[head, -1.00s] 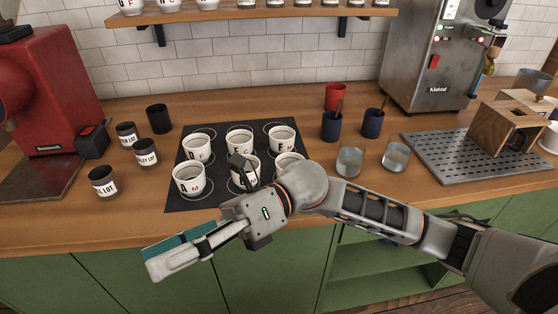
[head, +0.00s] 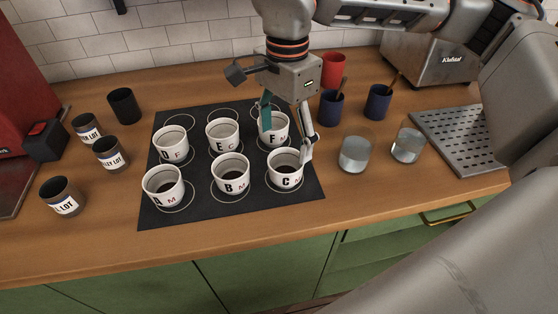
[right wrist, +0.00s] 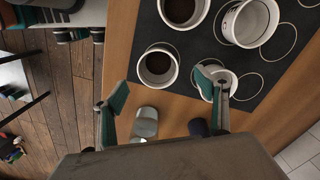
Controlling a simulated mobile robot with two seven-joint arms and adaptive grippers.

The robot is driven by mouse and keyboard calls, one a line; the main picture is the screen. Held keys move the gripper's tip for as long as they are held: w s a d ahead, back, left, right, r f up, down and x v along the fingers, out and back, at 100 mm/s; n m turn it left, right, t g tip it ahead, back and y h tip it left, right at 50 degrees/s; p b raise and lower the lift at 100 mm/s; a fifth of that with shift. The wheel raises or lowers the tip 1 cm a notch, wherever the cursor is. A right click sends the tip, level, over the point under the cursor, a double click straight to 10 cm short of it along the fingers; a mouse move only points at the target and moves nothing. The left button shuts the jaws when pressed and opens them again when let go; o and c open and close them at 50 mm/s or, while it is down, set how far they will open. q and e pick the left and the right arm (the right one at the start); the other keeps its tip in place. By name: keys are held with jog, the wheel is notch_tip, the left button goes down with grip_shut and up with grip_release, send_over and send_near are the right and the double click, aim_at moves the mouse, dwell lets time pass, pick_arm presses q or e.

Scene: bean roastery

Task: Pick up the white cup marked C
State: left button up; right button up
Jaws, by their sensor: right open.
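The white cup marked C (head: 283,181) stands upright at the front right of the black mat (head: 205,204), with dark contents. It also shows in the right wrist view (right wrist: 158,65). My right gripper (head: 286,143) is open and points down over the right side of the mat. Its teal-padded finger is by cup F (head: 271,134) and partly hides it. Its other finger overlaps the right rim of cup C; whether they touch I cannot tell. In the right wrist view the open fingers (right wrist: 165,88) lie either side of cup C's near edge. My left gripper is out of view.
Cup B (head: 230,185) stands left of cup C, with cups A, D and E (head: 222,138) further over. Two clear glasses (head: 355,154) stand to the right. Dark blue cups (head: 331,110) and a red cup (head: 333,64) are behind. The counter in front of the mat is clear.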

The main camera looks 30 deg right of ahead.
aim_at(286, 162)
jog(key=f, duration=0.7)
jog(key=shift+s+d+f, duration=0.15)
jog(key=shift+s+f, duration=0.1)
jog(key=shift+f, duration=0.05)
jog(key=c, duration=1.4)
jog(key=shift+o, duration=0.2)
jog(key=shift+r, duration=0.1)
